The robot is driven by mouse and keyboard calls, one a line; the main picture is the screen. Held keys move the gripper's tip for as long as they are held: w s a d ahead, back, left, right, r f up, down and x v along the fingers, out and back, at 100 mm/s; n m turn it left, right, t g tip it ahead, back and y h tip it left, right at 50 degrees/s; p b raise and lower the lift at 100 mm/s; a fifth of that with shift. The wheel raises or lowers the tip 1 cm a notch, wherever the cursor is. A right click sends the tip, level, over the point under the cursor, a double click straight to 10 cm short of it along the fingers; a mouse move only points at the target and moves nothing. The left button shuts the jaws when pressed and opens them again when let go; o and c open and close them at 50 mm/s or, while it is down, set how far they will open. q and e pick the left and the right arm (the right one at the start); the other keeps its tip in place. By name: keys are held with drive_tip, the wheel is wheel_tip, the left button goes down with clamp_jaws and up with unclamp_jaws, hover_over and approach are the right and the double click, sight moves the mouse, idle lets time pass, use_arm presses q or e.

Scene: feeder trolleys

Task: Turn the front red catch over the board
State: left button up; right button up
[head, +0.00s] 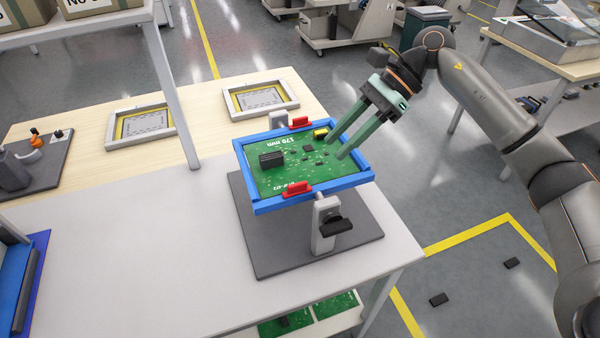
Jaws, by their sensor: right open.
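A green circuit board (308,172) lies in a blue frame (262,206) on a stand with a dark grey base plate (262,250). The front red catch (298,189) sits lengthwise along the frame's near rail. A second red catch (299,123) sits on the far rail, also lengthwise. I cannot tell whether either overlaps the board's edge. My right gripper (335,148) is open and empty, its two green fingers slanting down over the board's right part. It is behind and to the right of the front catch, apart from it. My left gripper is out of view.
A grey post with a black knob (337,225) stands just in front of the frame. A table leg-like upright (173,95) rises left of the stand. Two yellow-bordered trays (262,97) lie behind. The grey tabletop (130,245) left of the stand is clear.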

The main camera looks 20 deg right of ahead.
sight(297, 183)
drive_tip(key=p+x, duration=0.1)
drive_tip(key=x, duration=0.9)
drive_tip(key=shift+a+f+p, duration=0.2)
drive_tip(key=shift+a+p, duration=0.05)
drive_tip(key=shift+p, duration=0.15)
clamp_jaws()
